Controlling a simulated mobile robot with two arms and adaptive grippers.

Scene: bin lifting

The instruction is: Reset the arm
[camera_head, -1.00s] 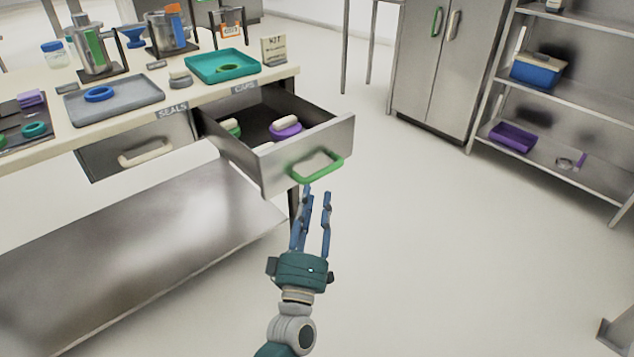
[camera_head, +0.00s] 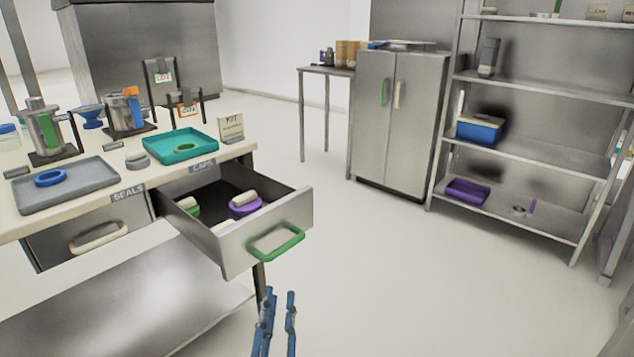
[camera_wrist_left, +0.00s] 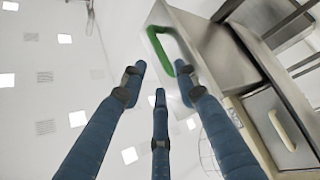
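My left gripper (camera_head: 277,306) shows at the bottom middle of the head view, below and in front of the open CAPS drawer (camera_head: 262,233). Its blue fingers are spread with nothing between them. In the left wrist view the fingers (camera_wrist_left: 160,98) are also apart and empty. The drawer's green handle (camera_head: 277,243) is beyond the fingertips and apart from them; it also shows in the left wrist view (camera_wrist_left: 160,48). Most of my left arm is out of the head view. My right gripper is not in view.
The open drawer holds purple and green caps (camera_head: 245,205) and juts out from the bench. The SEALS drawer (camera_head: 97,236) beside it looks shut. A steel cabinet (camera_head: 395,125) and a shelf rack (camera_head: 520,145) stand at the back right. The floor between is clear.

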